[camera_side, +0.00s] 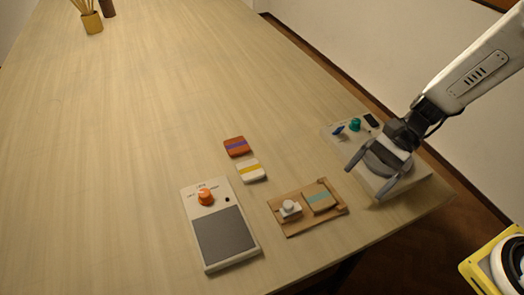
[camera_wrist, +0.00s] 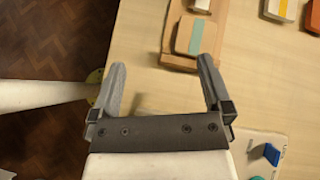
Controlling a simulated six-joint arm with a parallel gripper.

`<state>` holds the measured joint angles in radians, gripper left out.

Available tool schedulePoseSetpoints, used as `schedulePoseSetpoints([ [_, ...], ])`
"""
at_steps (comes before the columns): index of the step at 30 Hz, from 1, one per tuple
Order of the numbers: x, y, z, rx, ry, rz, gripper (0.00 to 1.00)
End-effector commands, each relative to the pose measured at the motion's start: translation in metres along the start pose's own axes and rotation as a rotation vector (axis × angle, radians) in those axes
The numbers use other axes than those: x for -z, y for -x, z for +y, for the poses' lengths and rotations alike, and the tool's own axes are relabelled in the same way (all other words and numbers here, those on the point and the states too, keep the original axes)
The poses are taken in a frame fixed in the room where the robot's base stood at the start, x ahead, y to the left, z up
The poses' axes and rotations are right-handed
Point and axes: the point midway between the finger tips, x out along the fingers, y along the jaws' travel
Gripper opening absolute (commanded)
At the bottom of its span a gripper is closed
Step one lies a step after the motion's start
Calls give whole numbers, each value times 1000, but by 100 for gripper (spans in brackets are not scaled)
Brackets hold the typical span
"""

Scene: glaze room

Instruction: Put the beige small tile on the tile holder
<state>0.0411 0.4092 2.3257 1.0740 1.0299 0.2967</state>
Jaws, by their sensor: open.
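The beige small tile (camera_side: 319,204) with a teal stripe lies flat on the right part of a wooden board (camera_side: 303,224), which looks like the tile holder. In the wrist view the tile (camera_wrist: 182,38) and the board (camera_wrist: 178,62) are beyond my fingertips, toward the top. A white block with a round knob (camera_side: 290,207) sits on the board's left part. My gripper (camera_side: 371,174) is open and empty. It is to the right of the board, apart from the tile.
A panel (camera_side: 368,184) with a blue switch and teal knob lies under my gripper near the table's right edge. A panel with an orange knob (camera_side: 206,197) lies left of the board. Behind are a white yellow-striped tile (camera_side: 250,170) and an orange purple-striped tile (camera_side: 237,147).

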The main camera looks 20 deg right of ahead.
Motion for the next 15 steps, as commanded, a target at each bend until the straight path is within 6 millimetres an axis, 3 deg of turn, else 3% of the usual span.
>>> schedulePoseSetpoints([
  [6, 22, 18, 34, -159, 299, 264, 100],
  [15, 52, 59, 51, -362, 763, 599, 100],
])
